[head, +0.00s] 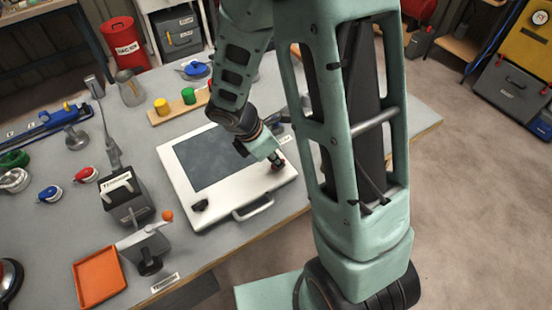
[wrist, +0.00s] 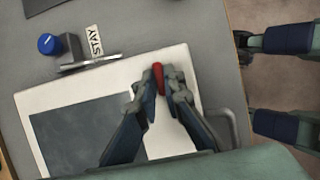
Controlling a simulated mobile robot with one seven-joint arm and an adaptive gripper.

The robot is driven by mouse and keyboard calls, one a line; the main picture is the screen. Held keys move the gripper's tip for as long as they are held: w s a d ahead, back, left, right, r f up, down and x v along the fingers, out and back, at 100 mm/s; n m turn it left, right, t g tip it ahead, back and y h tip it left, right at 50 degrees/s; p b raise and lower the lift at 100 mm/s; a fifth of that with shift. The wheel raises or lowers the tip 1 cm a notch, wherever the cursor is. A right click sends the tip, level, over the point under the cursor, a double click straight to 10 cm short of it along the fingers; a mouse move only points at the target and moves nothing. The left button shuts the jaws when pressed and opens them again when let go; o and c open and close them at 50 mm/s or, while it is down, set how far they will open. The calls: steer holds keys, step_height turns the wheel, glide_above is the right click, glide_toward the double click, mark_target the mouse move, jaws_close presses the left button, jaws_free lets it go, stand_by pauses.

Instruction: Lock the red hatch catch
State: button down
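The hatch is a white panel (head: 184,200) with a dark window, lying on the grey bench; it also shows in the wrist view (wrist: 62,104). The red hatch catch (wrist: 158,78) is a small upright-looking lever near the panel's edge, on the side of the handle. My gripper (wrist: 160,84) has one finger on each side of it, close in, and looks shut on it. In the head view my gripper (head: 277,163) is low over the panel's right corner and mostly hides the catch. The catch's base is hidden by the fingers.
A black catch (head: 200,205) sits at the panel's near left corner. A grey handle (head: 253,208) runs along the front edge. Left are an orange tray (head: 99,277), a black box (head: 128,206) and a lever with an orange ball (head: 167,215). A blue knob (wrist: 48,44) stands beyond the panel.

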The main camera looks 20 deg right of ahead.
stand_by(0.4)
steer(key=m+g, duration=0.2)
steer(key=m, duration=0.2)
steer(key=shift+w+m+p, duration=0.15)
steer(key=shift+m+p, duration=0.25)
steer(key=m, duration=0.2)
steer(key=m+g, duration=0.1)
steer(key=m, duration=0.1)
steer(key=shift+w+d+m+g, duration=0.1)
steer(key=shift+m+g, duration=0.2)
steer(key=m+g+y, duration=0.1)
steer(key=m, duration=0.3)
steer(key=shift+w+m+p, duration=0.1)
steer(key=shift+m+p, duration=0.2)
steer(key=shift+d+m+g+y, duration=0.1)
steer(key=shift+m+g+y, duration=0.3)
steer(key=shift+m, duration=0.55)
steer(key=shift+d+m+g+y, duration=0.1)
steer(key=shift+m+g+y, duration=0.1)
steer(key=shift+m+y, duration=0.55)
steer(key=shift+m+h, duration=0.25)
steer(key=shift+m, duration=0.15)
steer(key=c, duration=2)
jaws_free()
steer(key=shift+c, duration=0.2)
steer(key=shift+w+a+r, duration=0.1)
